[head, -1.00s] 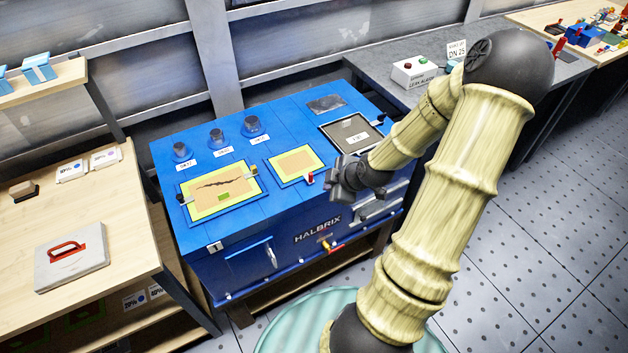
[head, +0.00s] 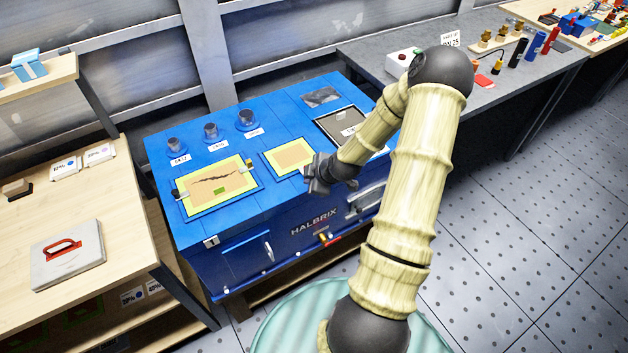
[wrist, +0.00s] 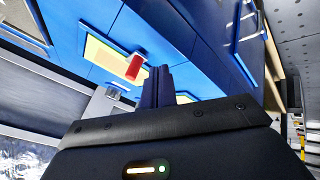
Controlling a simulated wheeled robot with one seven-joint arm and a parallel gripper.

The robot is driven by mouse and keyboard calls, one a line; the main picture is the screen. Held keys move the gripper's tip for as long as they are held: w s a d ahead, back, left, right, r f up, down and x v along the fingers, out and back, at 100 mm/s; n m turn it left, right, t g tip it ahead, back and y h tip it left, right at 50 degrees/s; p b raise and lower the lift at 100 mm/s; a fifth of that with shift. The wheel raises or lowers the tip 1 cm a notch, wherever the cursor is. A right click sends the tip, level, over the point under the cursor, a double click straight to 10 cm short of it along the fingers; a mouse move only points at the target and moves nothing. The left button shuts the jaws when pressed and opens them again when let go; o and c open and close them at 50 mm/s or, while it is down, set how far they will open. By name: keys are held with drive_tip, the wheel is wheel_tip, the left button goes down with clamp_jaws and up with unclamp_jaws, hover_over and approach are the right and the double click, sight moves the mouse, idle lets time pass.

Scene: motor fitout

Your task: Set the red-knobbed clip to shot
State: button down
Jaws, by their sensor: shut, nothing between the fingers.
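The red-knobbed clip (wrist: 134,66) shows in the wrist view at the edge of the small yellow-framed panel (head: 290,157) on the blue Halbrix machine (head: 240,226). Its red knob stands out from a pale base. In the head view my gripper hides the clip. My gripper (head: 314,182) is beside the panel's near right corner; its fingers (wrist: 162,84) are together and empty. In the wrist view they are just right of the red knob, with a narrow gap seen between; I cannot tell whether they touch it.
A larger yellow-framed panel (head: 217,188) with a dark crack lies to the left, with a black-knobbed clip and a yellow-knobbed clip (head: 248,165) at its sides. Dark round knobs (head: 211,131) stand behind. A dark-framed tray (head: 330,124) is at the back right. A handle (head: 268,250) is on the front.

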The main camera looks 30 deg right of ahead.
drive_tip(key=shift+w+d, duration=0.25)
drive_tip(key=shift+w, duration=0.25)
drive_tip(key=shift+w+d, duration=0.2)
drive_tip(key=shift+w, duration=0.3)
drive_tip(key=w, duration=0.2)
drive_tip(key=shift+w, duration=0.35)
drive_tip(key=shift+w+b, duration=0.3)
drive_tip(key=shift+w, duration=0.05)
drive_tip(key=shift+r, duration=0.1)
